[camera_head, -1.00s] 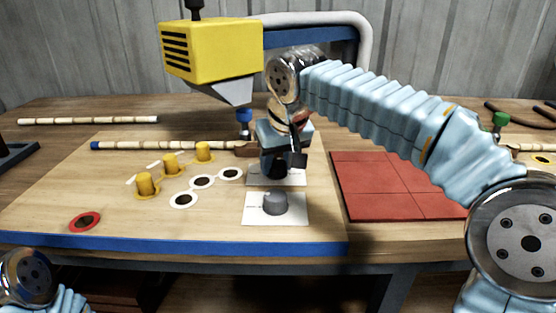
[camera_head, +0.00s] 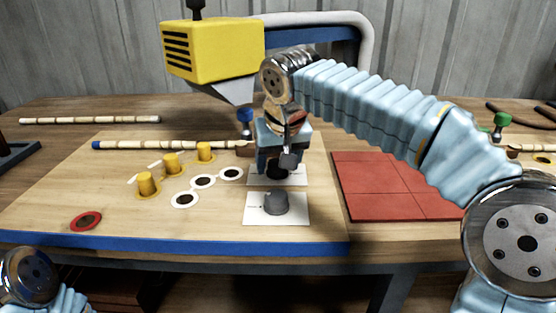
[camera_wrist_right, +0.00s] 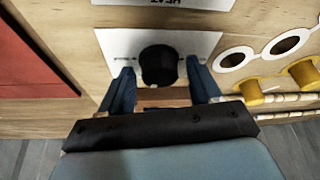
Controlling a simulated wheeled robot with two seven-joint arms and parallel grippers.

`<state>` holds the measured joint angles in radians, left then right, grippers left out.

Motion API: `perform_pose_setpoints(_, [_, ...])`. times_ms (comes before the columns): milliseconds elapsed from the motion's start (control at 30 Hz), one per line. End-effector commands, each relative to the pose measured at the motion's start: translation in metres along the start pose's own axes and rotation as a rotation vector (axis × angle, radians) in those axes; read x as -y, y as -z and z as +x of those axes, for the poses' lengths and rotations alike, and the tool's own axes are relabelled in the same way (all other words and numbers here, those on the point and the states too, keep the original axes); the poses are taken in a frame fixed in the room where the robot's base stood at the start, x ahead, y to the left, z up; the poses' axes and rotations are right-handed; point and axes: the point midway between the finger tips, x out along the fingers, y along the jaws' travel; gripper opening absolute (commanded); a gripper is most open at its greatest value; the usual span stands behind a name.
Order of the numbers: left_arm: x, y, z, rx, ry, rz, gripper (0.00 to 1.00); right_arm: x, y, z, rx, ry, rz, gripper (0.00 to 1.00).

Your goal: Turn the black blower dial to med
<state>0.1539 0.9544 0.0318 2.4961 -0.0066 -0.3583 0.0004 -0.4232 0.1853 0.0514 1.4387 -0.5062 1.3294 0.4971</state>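The black blower dial (camera_wrist_right: 159,66) stands on a white card (camera_wrist_right: 118,44) in the right wrist view. In the head view the dial (camera_head: 277,172) is mostly hidden by my right gripper (camera_head: 278,165), which is directly above it and points down. In the right wrist view my right gripper (camera_wrist_right: 160,78) is open, one blue finger on each side of the dial, with a gap visible on both sides. Whether the fingertips reach down to the dial's height is hard to tell. The card's markings are too small to read. My left gripper is out of view.
A grey dial on another white card (camera_head: 252,215) stands just in front. A yellow blower (camera_head: 212,50) hangs behind to the left. Yellow pegs (camera_head: 173,164) and white rings (camera_head: 204,182) lie left. A red tiled mat (camera_head: 395,185) lies right.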

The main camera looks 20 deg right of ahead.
Motion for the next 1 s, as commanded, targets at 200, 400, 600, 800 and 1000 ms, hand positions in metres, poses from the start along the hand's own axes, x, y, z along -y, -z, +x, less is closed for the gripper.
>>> perform_pose_setpoints(200, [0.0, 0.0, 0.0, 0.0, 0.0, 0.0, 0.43, 0.0, 0.0, 0.0, 0.001, 0.0, 0.0, 0.67])
perform_pose_setpoints(400, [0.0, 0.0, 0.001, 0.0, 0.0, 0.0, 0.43, 0.0, 0.001, -0.01, -0.003, 0.002, 0.0, 0.67])
perform_pose_setpoints(600, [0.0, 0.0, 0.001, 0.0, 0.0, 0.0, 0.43, 0.001, 0.001, -0.054, -0.005, 0.003, 0.0, 0.67])
perform_pose_setpoints(800, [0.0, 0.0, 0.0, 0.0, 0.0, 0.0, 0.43, 0.001, 0.001, -0.101, -0.003, 0.003, 0.0, 0.67])
perform_pose_setpoints(1000, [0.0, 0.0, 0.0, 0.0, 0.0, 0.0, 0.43, 0.001, 0.001, -0.131, -0.001, 0.001, -0.001, 0.67])
